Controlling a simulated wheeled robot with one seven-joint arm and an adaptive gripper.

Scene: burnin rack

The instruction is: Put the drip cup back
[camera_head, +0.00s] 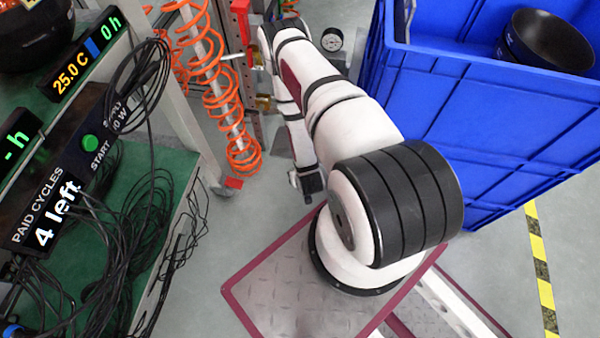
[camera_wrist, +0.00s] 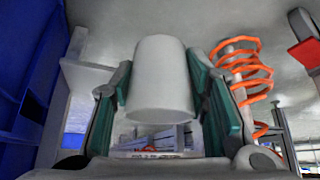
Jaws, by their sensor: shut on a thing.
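The drip cup (camera_wrist: 163,62) is a plain white, slightly tapered cup in the middle of the wrist view. My gripper (camera_wrist: 160,88) is shut on it, with one green-padded finger against each side. I cannot tell whether the cup holds anything. In the head view my arm reaches away between the bench and the blue crate, and the cup cannot be made out there. A pale flat plate (camera_wrist: 88,76) shows to the left of the cup in the wrist view, apart from it; I cannot tell what it belongs to.
Orange coiled hoses (camera_head: 222,95) hang left of my arm; one also shows right in the wrist view (camera_wrist: 240,65). A blue crate (camera_head: 470,110) with a black bowl (camera_head: 547,40) stands right. The bench (camera_head: 190,165) at left carries displays and loose black cables. A round gauge (camera_head: 332,40) is beyond my arm.

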